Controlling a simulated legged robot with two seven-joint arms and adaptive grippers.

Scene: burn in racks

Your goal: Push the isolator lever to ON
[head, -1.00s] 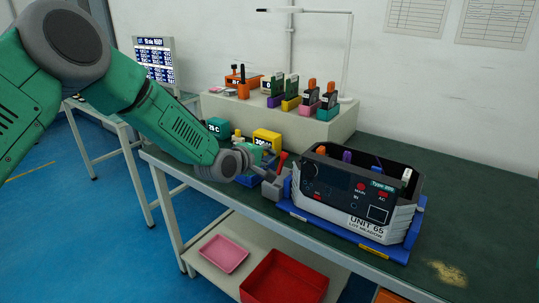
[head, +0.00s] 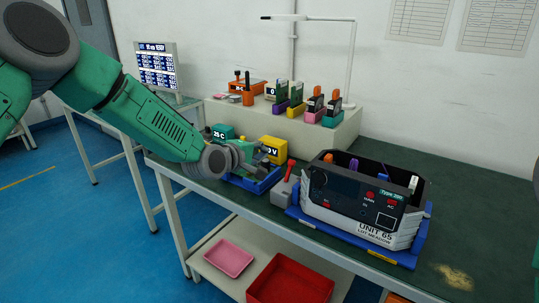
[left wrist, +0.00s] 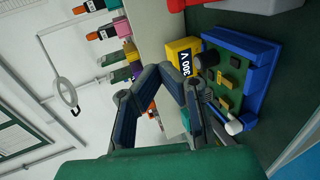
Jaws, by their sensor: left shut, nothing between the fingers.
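The isolator is a grey box (head: 283,192) with a red lever (head: 290,171) standing up from it and leaning slightly right, left of the black and white unit (head: 365,205). In the left wrist view the grey box (left wrist: 248,5) and red lever (left wrist: 175,4) are cut off by the top edge. My left gripper (head: 262,156) is left of the lever and apart from it, above the blue tray. Its fingers (left wrist: 164,70) are shut and empty, in front of a yellow box (left wrist: 183,57). My right gripper is not in view.
A blue tray (left wrist: 268,75) with a green board (left wrist: 228,75) lies beneath and beside my left gripper. A teal box (head: 222,132) stands behind. A raised pale shelf (head: 330,133) holds several coloured modules.

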